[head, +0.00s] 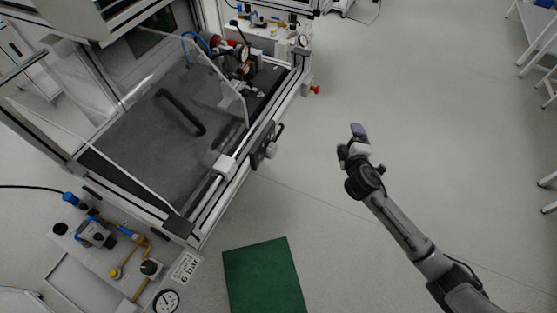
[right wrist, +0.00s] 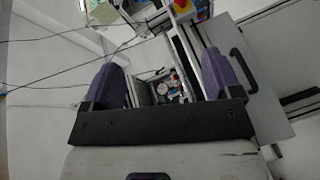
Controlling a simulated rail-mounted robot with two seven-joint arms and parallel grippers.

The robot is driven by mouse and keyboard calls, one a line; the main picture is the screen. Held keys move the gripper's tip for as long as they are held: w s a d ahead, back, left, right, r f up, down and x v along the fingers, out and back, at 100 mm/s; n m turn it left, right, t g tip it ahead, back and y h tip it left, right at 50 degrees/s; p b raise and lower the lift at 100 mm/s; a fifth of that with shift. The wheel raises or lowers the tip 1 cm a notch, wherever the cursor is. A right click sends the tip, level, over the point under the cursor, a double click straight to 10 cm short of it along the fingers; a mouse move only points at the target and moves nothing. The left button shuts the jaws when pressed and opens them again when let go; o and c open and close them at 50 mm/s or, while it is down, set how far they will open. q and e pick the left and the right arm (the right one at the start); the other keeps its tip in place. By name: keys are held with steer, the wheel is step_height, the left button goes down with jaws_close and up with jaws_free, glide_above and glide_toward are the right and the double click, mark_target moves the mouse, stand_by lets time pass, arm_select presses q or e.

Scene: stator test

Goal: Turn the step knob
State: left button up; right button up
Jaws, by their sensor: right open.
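My right gripper (head: 357,133) is in the right half of the head view, above bare floor and well apart from the bench. In the right wrist view its two purple fingers stand wide apart with nothing held between them (right wrist: 163,75). The step knob cannot be told for sure. A round black knob (head: 151,268) sits on the light panel at the lower left of the head view, far from my right gripper. A small yellow knob (head: 115,272) is to its left. My left gripper is not in view.
A framed test bench with clear guards (head: 182,118) fills the upper left. A pressure gauge (head: 166,301) and a "6 bar" label (head: 186,268) are at the lower left. A green mat (head: 264,278) lies on the floor. The floor around my right arm is clear.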

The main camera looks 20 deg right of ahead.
steer(key=w+a+f+n+t+y, duration=0.1)
steer(key=a+f+n+t+y, duration=0.2)
steer(key=n, duration=0.4)
steer(key=n+g+y, duration=0.5)
steer(key=n+y, duration=1)
steer(key=n, duration=0.4)
glide_toward(275, 152)
arm_select(q)
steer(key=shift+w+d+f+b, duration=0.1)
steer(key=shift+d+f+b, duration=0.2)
steer(key=shift+b, duration=0.15)
arm_select(e)
steer(key=x, duration=1)
steer(key=shift+w+a, duration=0.1)
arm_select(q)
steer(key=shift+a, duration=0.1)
arm_select(e)
steer(key=shift+c, duration=0.3)
